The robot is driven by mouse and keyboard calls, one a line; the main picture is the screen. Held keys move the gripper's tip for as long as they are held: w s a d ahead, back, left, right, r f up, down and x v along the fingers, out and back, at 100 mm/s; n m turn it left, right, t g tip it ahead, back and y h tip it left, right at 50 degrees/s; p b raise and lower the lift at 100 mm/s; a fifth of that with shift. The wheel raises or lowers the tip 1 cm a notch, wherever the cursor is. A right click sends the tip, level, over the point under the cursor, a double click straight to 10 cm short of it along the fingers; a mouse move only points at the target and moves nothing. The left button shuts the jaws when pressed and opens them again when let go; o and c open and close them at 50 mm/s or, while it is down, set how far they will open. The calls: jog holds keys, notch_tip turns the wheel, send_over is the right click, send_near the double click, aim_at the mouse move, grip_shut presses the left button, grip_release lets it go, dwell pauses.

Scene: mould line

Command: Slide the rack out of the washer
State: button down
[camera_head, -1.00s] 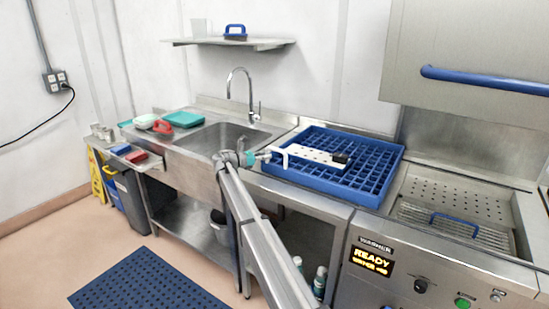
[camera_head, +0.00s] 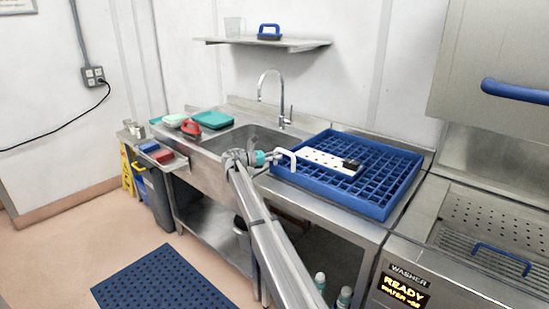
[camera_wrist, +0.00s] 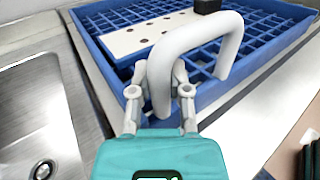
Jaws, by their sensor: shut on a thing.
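The blue gridded rack (camera_head: 390,195) lies flat on the steel counter between the sink and the washer (camera_head: 480,235), clear of the washer bed. A white perforated strip with a black block (camera_head: 315,157) lies on top of it. My gripper (camera_head: 262,158) is at the rack's left side and is shut on a white bent hook (camera_head: 287,154). In the wrist view, my gripper (camera_wrist: 160,92) has its fingers around one leg of the hook (camera_wrist: 200,38). The other leg reaches down at the rack (camera_wrist: 250,85); its contact point is hard to tell.
The sink (camera_head: 235,142) is left of the rack, with its tap (camera_head: 262,98) behind. The washer hood is raised, its blue handle (camera_head: 515,91) at upper right. A second blue handle (camera_head: 500,256) lies over the washer bed. A red item and teal tray stand left of the sink.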

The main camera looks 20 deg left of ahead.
jog(key=shift+w, duration=0.2)
jog(key=c, duration=0.6)
grip_release()
jog(key=shift+a+f, duration=0.15)
jog(key=shift+f, duration=0.05)
jog(key=shift+c, duration=0.2)
jog(key=shift+o, duration=0.3)
jog(key=shift+s+a, duration=0.1)
jog(key=shift+s, duration=0.1)
jog(key=shift+s+a, duration=0.1)
jog(key=shift+s, duration=0.05)
jog(key=shift+a, duration=0.1)
jog(key=v, duration=1.1)
jog(key=shift+s+a, duration=0.3)
